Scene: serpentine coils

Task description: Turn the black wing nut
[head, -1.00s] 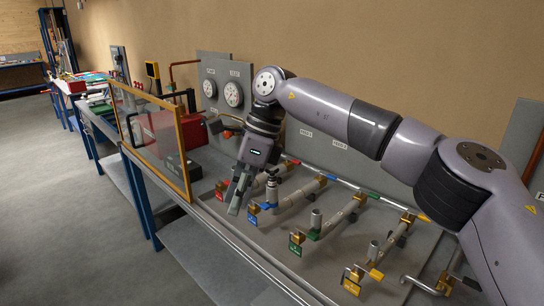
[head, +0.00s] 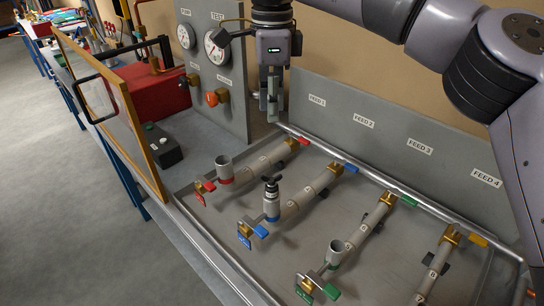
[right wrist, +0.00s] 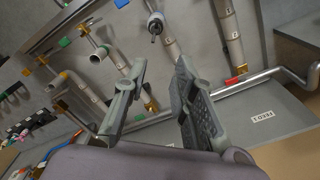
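The black wing nut (head: 272,182) sits on top of a dark fitting on the upright stub of the blue-marked pipe (head: 300,195). It also shows small and dark in the right wrist view (right wrist: 156,22), beyond my fingers. My right gripper (head: 270,108) points down above the back of the tray, behind and above the wing nut, and does not touch it. In the right wrist view its two fingers (right wrist: 163,92) stand apart with nothing held between them. My left gripper is not in view.
Red, green and yellow-marked pipes lie beside the blue one in the grey tray (head: 305,262). A back panel (head: 395,130) carries feed labels. At left are a gauge panel (head: 230,85), a black box (head: 162,150) and a wood-framed clear screen (head: 110,105).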

